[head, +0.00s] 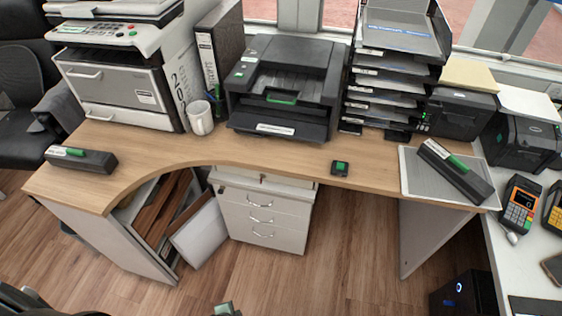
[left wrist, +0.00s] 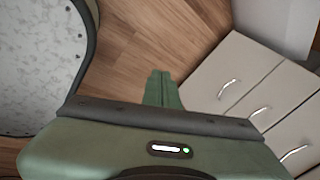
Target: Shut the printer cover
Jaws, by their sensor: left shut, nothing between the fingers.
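A black printer (head: 285,85) stands at the back middle of the wooden counter. Its front is open above a ledge that sticks out, and a green-edged piece (head: 281,97) shows inside the opening. I cannot tell for sure which panel is the cover or how far it stands open. My left gripper (head: 227,308) shows only as a green tip at the bottom edge of the head view, well in front of the counter and apart from the printer. In the left wrist view its green fingers (left wrist: 162,90) are shut and empty above the floor. My right gripper is not in view.
A white copier (head: 115,75), a mug (head: 200,117) and a binder stand left of the printer. A black tray stack (head: 395,60) stands close on its right. Drawers (head: 265,215) stand below.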

